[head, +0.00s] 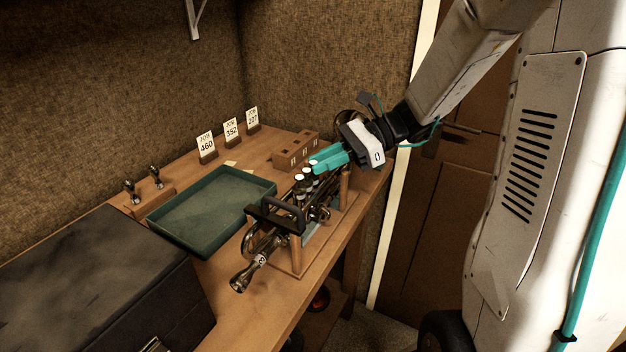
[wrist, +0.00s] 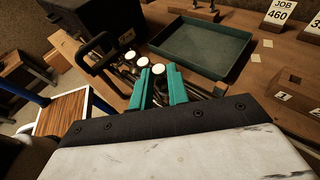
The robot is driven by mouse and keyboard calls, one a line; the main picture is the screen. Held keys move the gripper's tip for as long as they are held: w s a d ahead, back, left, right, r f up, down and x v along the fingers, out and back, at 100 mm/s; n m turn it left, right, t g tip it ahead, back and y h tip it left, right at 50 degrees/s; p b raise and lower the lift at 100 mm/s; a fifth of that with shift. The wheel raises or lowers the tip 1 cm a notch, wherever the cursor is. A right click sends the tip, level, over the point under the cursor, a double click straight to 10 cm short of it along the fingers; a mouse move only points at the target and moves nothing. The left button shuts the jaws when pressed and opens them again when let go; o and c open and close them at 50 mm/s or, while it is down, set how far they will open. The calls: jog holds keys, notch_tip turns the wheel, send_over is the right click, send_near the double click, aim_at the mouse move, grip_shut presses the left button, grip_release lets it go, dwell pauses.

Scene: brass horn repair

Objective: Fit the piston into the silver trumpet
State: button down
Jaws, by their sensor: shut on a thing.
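The silver trumpet (head: 262,246) lies in a wooden stand (head: 325,233) near the bench's front edge, its valve section toward my gripper. My gripper (head: 318,166) reaches down from the right over the valves, its teal fingers shut on the piston. The white top of the piston (wrist: 158,69) shows between the fingertips in the wrist view, in line with two other white-topped valves (wrist: 130,55). The piston's lower body is mostly hidden by the fingers, so I cannot tell how deep it sits in its casing.
A green tray (head: 212,243) lies left of the trumpet. A wooden block (head: 296,153) with numbered labels stands behind it. Job cards (head: 207,146) line the wall. A dark case (head: 100,285) fills the bench's left. A small rack (head: 150,203) holds two upright parts.

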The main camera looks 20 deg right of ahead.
jog(key=c, duration=1.3)
grip_release()
jog(key=shift+d, duration=0.1)
jog(key=v, duration=0.7)
jog(key=shift+s+d+r, duration=0.1)
jog(key=shift+d+r, duration=0.05)
jog(key=shift+d, duration=0.15)
jog(key=s+a+f+n+g+h, duration=0.1)
jog(key=s+f+n+g+h, duration=0.15)
jog(key=s+n, duration=0.25)
jog(key=s+a+f+n+g+h, duration=0.1)
jog(key=s+a+n+g+h, duration=0.1)
jog(key=s+n+h, duration=0.3)
jog(key=shift+s+a+r+n+t+h, duration=0.6)
jog(key=shift+s+n+h, duration=0.45)
jog(key=shift+s+n, duration=0.65)
jog(key=shift+s+a+r+n+t+h, duration=0.6)
jog(key=shift+s+n+h, duration=0.45)
jog(key=shift+s+n, duration=0.6)
jog(key=shift+s+a+r+n+t+h, duration=0.45)
jog(key=shift+s+r+n+t+h, duration=0.45)
jog(key=shift+s+n, duration=0.8)
